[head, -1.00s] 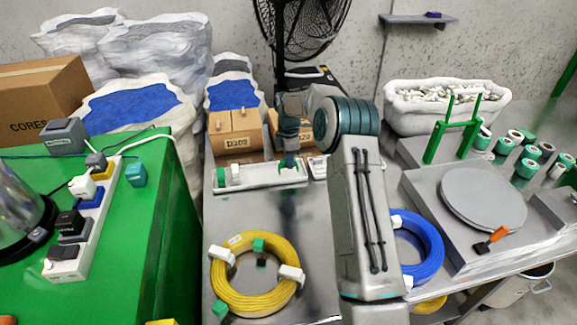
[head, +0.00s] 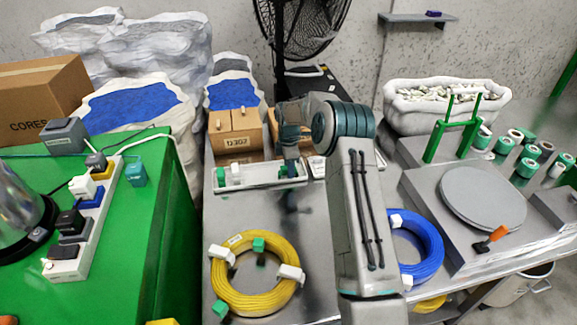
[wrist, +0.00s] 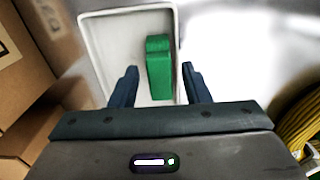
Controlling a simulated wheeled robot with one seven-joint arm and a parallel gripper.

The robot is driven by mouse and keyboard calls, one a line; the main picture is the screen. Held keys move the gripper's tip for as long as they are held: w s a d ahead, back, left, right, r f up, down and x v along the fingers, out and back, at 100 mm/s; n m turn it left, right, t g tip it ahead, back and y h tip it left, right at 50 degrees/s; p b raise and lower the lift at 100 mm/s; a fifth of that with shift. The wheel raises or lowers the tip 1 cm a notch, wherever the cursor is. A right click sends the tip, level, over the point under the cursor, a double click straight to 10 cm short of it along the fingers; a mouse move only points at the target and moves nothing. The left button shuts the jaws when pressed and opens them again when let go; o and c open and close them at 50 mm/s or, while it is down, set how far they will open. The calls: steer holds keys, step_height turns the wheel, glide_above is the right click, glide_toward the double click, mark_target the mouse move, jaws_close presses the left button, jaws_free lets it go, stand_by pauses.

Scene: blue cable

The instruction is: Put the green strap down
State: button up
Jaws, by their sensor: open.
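The green strap (wrist: 160,72) is a small green block-like piece lying in a white tray (wrist: 92,45) in the wrist view. My gripper (wrist: 159,70) is open, with one dark finger on each side of the strap and visible gaps between. In the head view my gripper (head: 291,165) points down over the right part of the tray (head: 245,186). A bit of green strap (head: 283,171) shows there beside the fingers, partly hidden by them.
Other green and white pieces (head: 221,177) stand at the tray's left end. Cardboard boxes (head: 236,130) are behind the tray. A yellow cable coil (head: 254,302) lies in front on the metal table, and a blue coil (head: 430,245) lies right of my arm.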

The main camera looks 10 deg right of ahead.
step_height(320, 180, up, 12)
steer(key=s+a+r+m, duration=0.2)
steer(key=s+r+m, duration=0.1)
steer(key=s+r, duration=0.45)
steer(key=s+r+m+t, duration=0.1)
steer(key=s+r+m, duration=0.3)
steer(key=s, duration=0.7)
steer(key=s+r+m+t, duration=0.1)
steer(key=s+r+m, duration=0.1)
steer(key=s+m, duration=0.65)
steer(key=s+d+f+m, duration=0.1)
steer(key=s+f, duration=0.3)
steer(key=s, duration=1)
steer(key=shift+s+m+t, duration=0.25)
steer(key=shift+m+t, duration=0.05)
steer(key=shift+m, duration=0.55)
